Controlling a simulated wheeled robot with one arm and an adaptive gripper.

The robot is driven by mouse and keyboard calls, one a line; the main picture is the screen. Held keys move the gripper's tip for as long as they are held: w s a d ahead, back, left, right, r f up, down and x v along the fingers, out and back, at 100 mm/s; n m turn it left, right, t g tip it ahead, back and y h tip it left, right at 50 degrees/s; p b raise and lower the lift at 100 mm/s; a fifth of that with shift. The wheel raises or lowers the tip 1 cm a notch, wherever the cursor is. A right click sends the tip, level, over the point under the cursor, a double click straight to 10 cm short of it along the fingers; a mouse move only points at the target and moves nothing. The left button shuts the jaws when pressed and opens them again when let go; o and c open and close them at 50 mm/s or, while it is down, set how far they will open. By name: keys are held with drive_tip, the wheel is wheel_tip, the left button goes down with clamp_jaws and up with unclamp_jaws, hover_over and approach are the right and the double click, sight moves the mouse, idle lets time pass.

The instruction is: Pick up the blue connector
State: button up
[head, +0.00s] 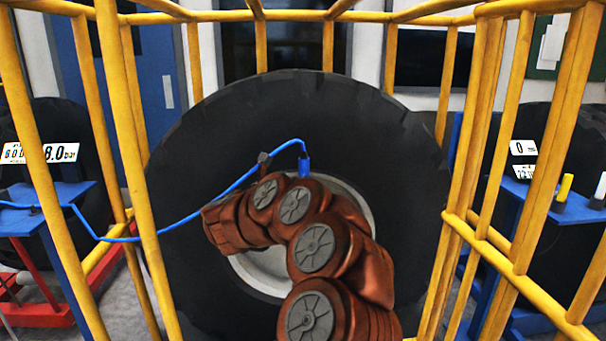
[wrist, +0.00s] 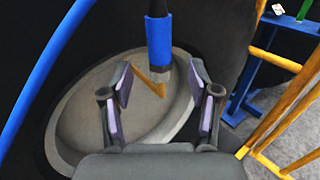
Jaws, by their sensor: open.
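The blue connector (head: 305,165) is at the end of a blue hose, in front of the wheel's pale rim. In the wrist view the connector (wrist: 158,42) is a blue sleeve with a dark upper end and a grey lower end. My gripper (wrist: 161,84) is open, with its two fingers spread and nothing held. In the head view my arm hides much of the rim, and the fingers are not clearly seen.
The large black tyre (head: 215,140) stands inside a yellow bar cage (head: 125,120). The blue hose (head: 185,222) runs left through the bars to a blue stand (head: 45,222). A thin orange-yellow piece (wrist: 148,84) lies before the rim. Another blue stand (head: 535,205) is at right.

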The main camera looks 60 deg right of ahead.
sight(301, 172)
drive_tip(key=shift+w+d+r+p, duration=0.1)
drive_tip(key=shift+d+p, duration=0.15)
drive_tip(key=shift+d, duration=1.55)
drive_tip(key=shift+w+d+p, duration=0.1)
drive_tip(key=shift+d+p, duration=0.15)
drive_tip(key=shift+d, duration=1.55)
drive_tip(key=shift+c, duration=0.4)
clamp_jaws()
